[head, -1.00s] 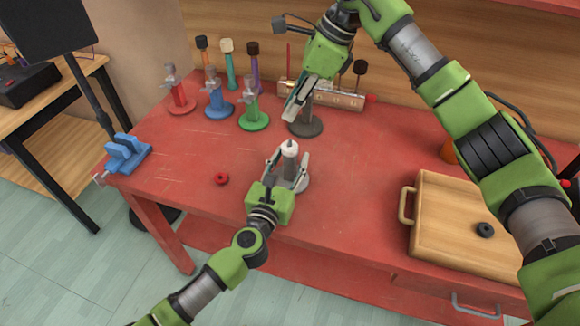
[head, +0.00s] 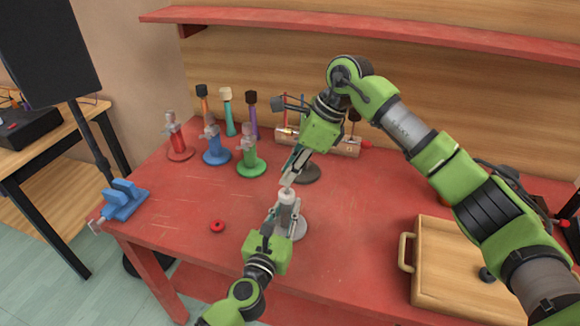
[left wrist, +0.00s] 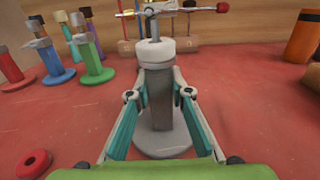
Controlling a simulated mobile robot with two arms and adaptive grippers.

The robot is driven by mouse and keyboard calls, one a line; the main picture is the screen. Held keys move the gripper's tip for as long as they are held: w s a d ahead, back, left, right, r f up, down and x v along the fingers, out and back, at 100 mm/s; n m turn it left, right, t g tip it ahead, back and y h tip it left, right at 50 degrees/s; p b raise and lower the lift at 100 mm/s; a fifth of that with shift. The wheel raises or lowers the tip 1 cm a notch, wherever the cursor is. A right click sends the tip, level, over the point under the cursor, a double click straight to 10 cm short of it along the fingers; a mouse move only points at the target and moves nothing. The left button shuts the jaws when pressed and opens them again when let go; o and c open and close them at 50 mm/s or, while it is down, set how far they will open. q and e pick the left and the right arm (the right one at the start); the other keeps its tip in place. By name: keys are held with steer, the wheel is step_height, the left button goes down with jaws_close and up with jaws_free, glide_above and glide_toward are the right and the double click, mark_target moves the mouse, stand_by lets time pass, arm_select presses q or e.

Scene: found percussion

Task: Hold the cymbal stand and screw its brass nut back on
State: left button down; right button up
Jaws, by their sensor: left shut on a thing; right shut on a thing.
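The cymbal stand (head: 287,218) is a grey post on a round base, upright on the red table, with a white collar near its top. It also shows in the left wrist view (left wrist: 158,100), where a thin rod rises from the white collar (left wrist: 157,51). My left gripper (head: 285,215) is shut on the post, one finger on each side. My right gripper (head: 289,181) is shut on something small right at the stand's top. I take this to be the brass nut, but the fingers hide it. I cannot tell if it touches the rod.
Red (head: 177,140), blue (head: 214,147) and green (head: 250,155) stands are at the back left, with mallets behind them. A red ring (head: 217,226) lies left of the stand. A wooden case (head: 455,262) lies at the right. The front middle of the table is clear.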

stand_by(0.3)
steer(key=shift+f, duration=0.85)
steer(key=shift+f, duration=0.6)
